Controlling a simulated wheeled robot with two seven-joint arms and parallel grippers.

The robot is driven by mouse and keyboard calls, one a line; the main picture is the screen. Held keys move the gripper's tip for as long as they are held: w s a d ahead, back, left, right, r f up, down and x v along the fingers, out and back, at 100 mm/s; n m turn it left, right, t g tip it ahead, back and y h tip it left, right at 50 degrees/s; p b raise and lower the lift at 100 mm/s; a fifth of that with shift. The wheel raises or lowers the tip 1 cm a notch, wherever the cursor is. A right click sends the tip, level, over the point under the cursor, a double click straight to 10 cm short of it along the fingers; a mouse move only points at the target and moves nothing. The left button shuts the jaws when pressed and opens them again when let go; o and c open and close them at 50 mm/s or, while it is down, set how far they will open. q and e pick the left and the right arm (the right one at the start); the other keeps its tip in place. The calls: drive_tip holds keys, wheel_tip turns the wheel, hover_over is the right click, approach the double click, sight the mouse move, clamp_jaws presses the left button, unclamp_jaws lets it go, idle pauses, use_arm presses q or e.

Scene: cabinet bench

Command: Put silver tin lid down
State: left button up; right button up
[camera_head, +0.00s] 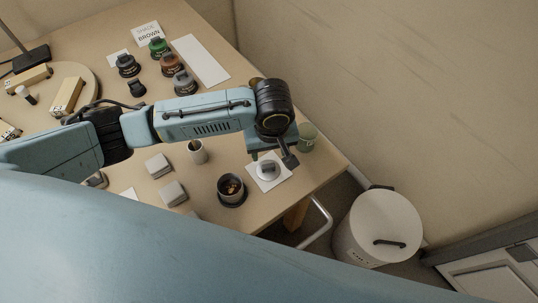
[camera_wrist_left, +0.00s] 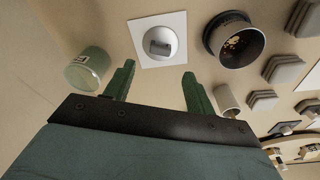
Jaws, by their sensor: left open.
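The silver tin lid (camera_head: 268,172), a pale round disc with a grey block-like knob, lies on a white square card (camera_head: 286,182) near the table's right end. It also shows in the left wrist view (camera_wrist_left: 158,43), flat on the card (camera_wrist_left: 177,22). My left gripper (camera_head: 274,157) is open and empty just above and beside the lid, its two green fingers apart in the left wrist view (camera_wrist_left: 157,84). The lid lies beyond the fingertips there, clear of them. My right gripper is not in view.
An open dark tin (camera_head: 231,188) with brown bits inside stands left of the card. A green jar (camera_head: 308,136) stands at the table's right edge. A white bin (camera_head: 378,226) is on the floor.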

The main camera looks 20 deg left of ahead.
use_arm(q)
drive_tip(key=r, duration=0.4)
drive_tip(key=shift+s+d+p, duration=0.1)
drive_tip(key=shift+s+p, duration=0.15)
drive_tip(key=shift+p, duration=0.05)
